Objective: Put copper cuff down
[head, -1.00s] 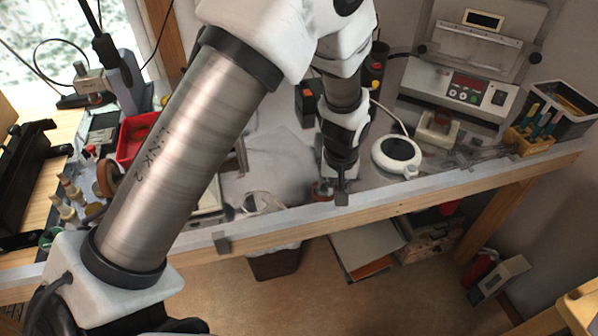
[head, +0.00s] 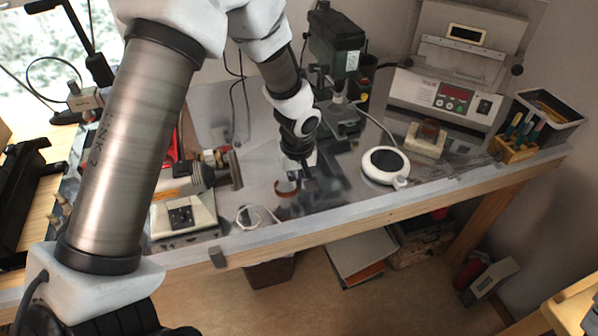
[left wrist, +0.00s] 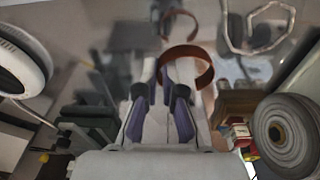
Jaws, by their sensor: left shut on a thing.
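The copper cuff (head: 287,188) is a thin reddish-brown open band at the tip of my left gripper (head: 300,172). In the left wrist view the cuff (left wrist: 205,68) curves out from between the fingertips (left wrist: 166,88) of the same gripper, which is shut on it. A similar curved shape beyond it looks like its reflection in the shiny metal tabletop (head: 335,190). The cuff appears to be a little above the surface; the exact gap cannot be told. My right gripper is not in view.
A dark green machine (head: 337,45) stands behind. Bare tabletop lies between the cuff and the round device.

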